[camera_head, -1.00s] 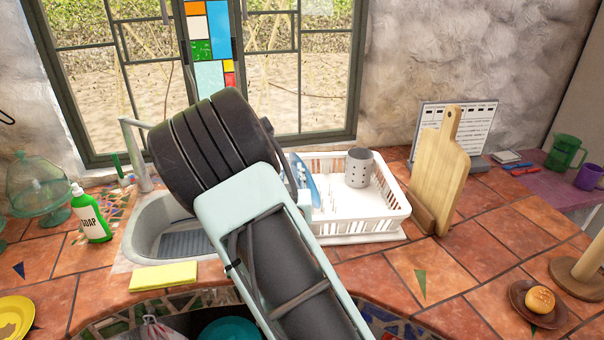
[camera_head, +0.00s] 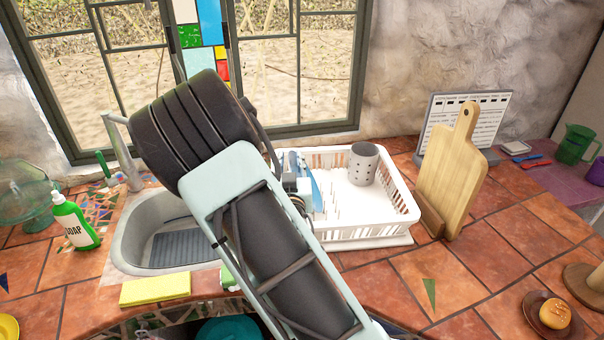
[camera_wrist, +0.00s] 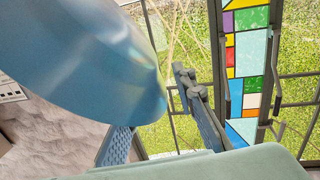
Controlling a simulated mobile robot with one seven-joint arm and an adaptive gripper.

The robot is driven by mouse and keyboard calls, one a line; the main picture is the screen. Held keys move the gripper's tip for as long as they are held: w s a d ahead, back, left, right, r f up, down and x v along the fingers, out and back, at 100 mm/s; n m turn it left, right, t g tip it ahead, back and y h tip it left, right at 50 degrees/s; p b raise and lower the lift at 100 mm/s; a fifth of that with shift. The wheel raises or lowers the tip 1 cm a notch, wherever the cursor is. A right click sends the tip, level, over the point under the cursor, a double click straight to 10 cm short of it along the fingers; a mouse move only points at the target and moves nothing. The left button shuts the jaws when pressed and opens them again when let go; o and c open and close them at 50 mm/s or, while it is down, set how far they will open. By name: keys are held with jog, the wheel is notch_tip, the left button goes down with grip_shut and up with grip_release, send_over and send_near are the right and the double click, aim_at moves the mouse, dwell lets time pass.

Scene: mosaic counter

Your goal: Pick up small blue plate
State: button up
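The small blue plate (camera_head: 316,192) stands on edge at the left end of the white dish rack (camera_head: 372,226), partly hidden by my arm. In the wrist view the blue plate (camera_wrist: 85,55) fills the upper left, very close to the camera. My gripper (camera_head: 297,185) is beside the plate at the rack's left end, mostly hidden behind my arm in the head view. In the wrist view my gripper (camera_wrist: 160,118) has its two fingers well apart. The plate's lower edge covers part of the left finger, and the right finger is clear of it. I cannot tell whether they touch.
A grey perforated cup (camera_head: 363,164) stands in the rack. A wooden cutting board (camera_head: 450,175) leans to the right. The sink (camera_head: 150,250), soap bottle (camera_head: 74,222) and yellow sponge (camera_head: 155,290) are to the left. The window is behind. The tiled counter front right is mostly clear.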

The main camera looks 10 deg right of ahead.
jog(key=shift+w, duration=0.15)
jog(key=shift+s, duration=0.2)
grip_shut()
dwell(0.4)
